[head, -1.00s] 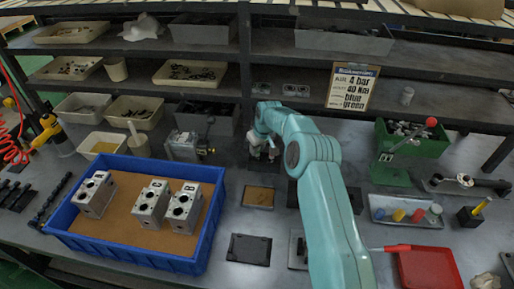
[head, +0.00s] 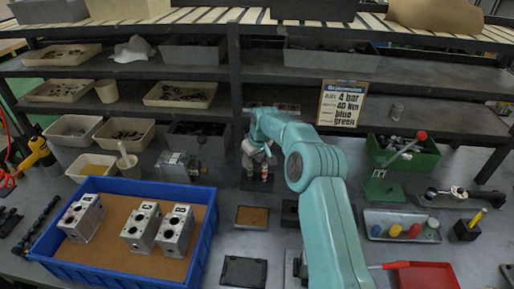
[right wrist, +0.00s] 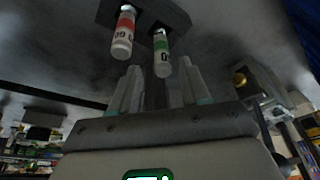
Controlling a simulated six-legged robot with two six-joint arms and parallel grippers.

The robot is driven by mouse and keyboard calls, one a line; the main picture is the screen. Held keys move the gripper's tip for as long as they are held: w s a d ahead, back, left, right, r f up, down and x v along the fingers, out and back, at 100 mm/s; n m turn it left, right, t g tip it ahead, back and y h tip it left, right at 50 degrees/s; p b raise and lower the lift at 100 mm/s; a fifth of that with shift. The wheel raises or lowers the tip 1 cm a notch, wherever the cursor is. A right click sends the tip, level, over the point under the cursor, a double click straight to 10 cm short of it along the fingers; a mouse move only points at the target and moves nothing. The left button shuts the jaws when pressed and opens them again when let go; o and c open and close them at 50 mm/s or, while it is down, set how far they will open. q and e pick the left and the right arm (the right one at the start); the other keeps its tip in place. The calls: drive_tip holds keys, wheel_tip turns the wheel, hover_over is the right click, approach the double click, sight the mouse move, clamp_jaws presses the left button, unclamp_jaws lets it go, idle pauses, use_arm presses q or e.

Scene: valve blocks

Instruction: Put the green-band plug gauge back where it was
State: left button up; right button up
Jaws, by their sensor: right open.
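The green-band plug gauge (right wrist: 161,52) is a white cylinder with a green band. It stands in a dark stand (right wrist: 172,14) beside a red-band gauge (right wrist: 123,32). In the head view the green-band gauge (head: 265,172) and the stand (head: 257,184) show small, just below my right gripper (head: 258,158). In the right wrist view my right gripper (right wrist: 160,84) is open and empty. Its fingers point toward the green-band gauge, whose near end lies close to the gap between the fingertips. I cannot tell whether they touch it. My left gripper is not in view.
A blue tray (head: 204,245) with several metal valve blocks stands at the left. A grey metal device (head: 178,168) is left of the stand. A brown-topped pad (head: 251,216) lies in front of it. A green bin (head: 405,153) and small parts tray (head: 400,232) are at the right.

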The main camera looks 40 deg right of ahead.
drive_tip(key=v, duration=1)
drive_tip(key=shift+r+b, duration=0.3)
drive_tip(key=shift+b, duration=0.05)
drive_tip(key=shift+s+r, duration=0.1)
